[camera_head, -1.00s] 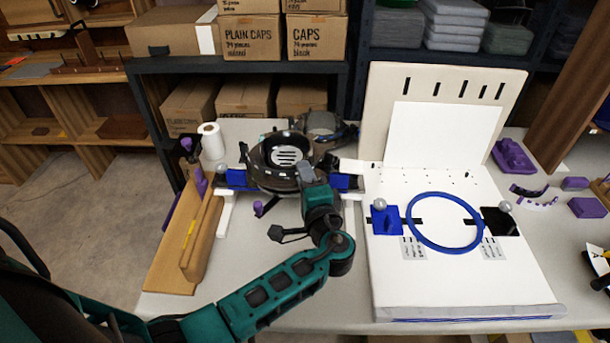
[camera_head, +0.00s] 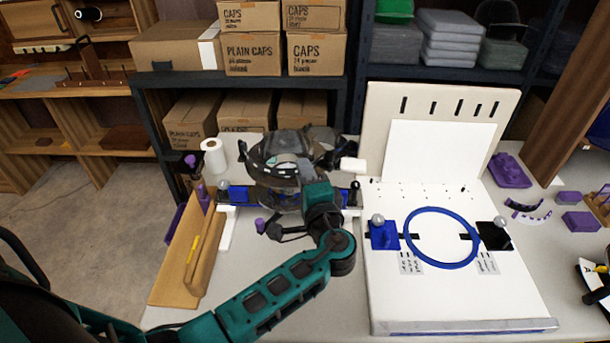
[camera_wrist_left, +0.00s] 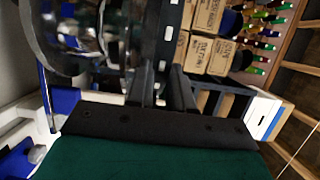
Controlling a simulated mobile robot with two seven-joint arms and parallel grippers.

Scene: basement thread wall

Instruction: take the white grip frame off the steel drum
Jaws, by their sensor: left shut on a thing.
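The steel drum (camera_head: 272,200) is a round, glossy metal body on a blue-and-black holder at the middle left of the table. The grip frame (camera_head: 278,148) shows as a dark, glossy ring-like piece, raised and tilted above the drum; I cannot make out much white on it. My left gripper (camera_head: 308,176) reaches in from the front right of the drum. In the left wrist view its fingers (camera_wrist_left: 162,88) are shut at a dark band with pale slots, taken as the frame's rim. The fingertips are partly hidden.
A white board with a blue hoop (camera_head: 442,238) stands to the right. A wooden rack (camera_head: 182,250) and a white roll (camera_head: 213,156) are on the left. A dark shelf with cardboard boxes (camera_head: 250,55) is behind. A small white block (camera_head: 352,165) is just right of the drum.

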